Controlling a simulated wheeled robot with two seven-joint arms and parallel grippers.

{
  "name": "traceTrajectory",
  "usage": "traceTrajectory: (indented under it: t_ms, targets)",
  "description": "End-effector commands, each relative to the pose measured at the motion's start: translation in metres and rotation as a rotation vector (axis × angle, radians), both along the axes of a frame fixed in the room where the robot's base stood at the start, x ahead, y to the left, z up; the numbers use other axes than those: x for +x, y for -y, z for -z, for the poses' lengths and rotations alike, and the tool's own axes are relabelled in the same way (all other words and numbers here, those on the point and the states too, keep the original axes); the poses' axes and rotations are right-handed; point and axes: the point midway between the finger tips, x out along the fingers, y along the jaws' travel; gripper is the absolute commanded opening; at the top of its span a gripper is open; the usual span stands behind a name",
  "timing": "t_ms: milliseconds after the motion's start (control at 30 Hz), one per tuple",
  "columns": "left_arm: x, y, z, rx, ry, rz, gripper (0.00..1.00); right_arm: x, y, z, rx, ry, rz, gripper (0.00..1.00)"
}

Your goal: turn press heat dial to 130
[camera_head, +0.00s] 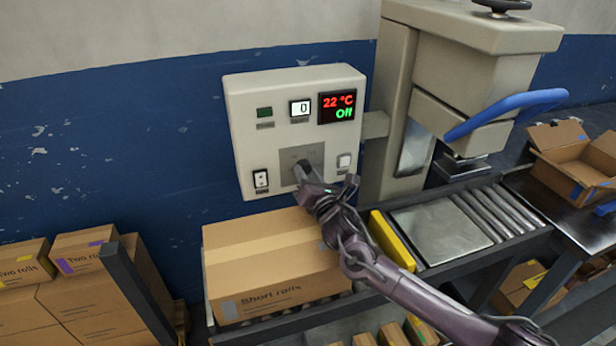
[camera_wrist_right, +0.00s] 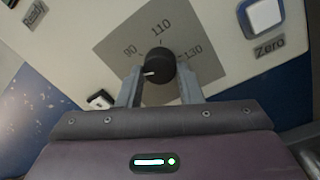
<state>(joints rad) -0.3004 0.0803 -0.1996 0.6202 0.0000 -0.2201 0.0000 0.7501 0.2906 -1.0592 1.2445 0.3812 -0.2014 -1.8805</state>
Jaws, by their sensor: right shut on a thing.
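The black heat dial (camera_wrist_right: 158,62) sits on a grey plate (camera_wrist_right: 117,46) marked 90, 110 and 130 in the right wrist view. Its white pointer line points to the lower left, below the 90 mark. My right gripper (camera_head: 304,173) is at the dial, with one finger on each side, shut on it. The control panel's display (camera_head: 337,106) reads 22 °C in red and Off in green. My left gripper is not in view.
A closed carton (camera_head: 270,265) sits below the panel, close under my right arm. The press (camera_head: 452,85) with a blue handle stands right.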

Motion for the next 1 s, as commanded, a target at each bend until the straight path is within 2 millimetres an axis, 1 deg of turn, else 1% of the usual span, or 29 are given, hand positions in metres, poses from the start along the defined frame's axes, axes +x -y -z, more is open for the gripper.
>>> traceTrajectory:
  t_ms: [233, 267, 400, 433, 767, 867, 1000]
  targets:
    - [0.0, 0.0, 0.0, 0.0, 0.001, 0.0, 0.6, 0.0, 0.0, 0.001, -0.002, -0.001, -0.001, 0.1]
    - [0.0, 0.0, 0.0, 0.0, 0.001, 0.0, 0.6, 0.0, 0.0, 0.001, -0.002, -0.001, -0.001, 0.34]
    - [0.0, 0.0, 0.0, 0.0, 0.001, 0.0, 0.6, 0.0, 0.0, 0.001, -0.002, -0.001, -0.001, 0.52]
    - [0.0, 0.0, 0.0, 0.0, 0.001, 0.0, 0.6, 0.0, 0.0, 0.001, -0.002, -0.001, -0.001, 0.54]
    - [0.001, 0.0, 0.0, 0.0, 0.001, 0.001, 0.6, -0.003, 0.001, 0.001, -0.002, 0.0, 0.0, 0.54]
    - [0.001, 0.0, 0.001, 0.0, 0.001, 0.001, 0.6, -0.01, 0.005, 0.002, -0.003, 0.0, 0.0, 0.54]
    - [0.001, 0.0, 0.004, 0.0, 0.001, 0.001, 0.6, -0.029, 0.012, 0.004, -0.003, -0.001, -0.001, 0.54]
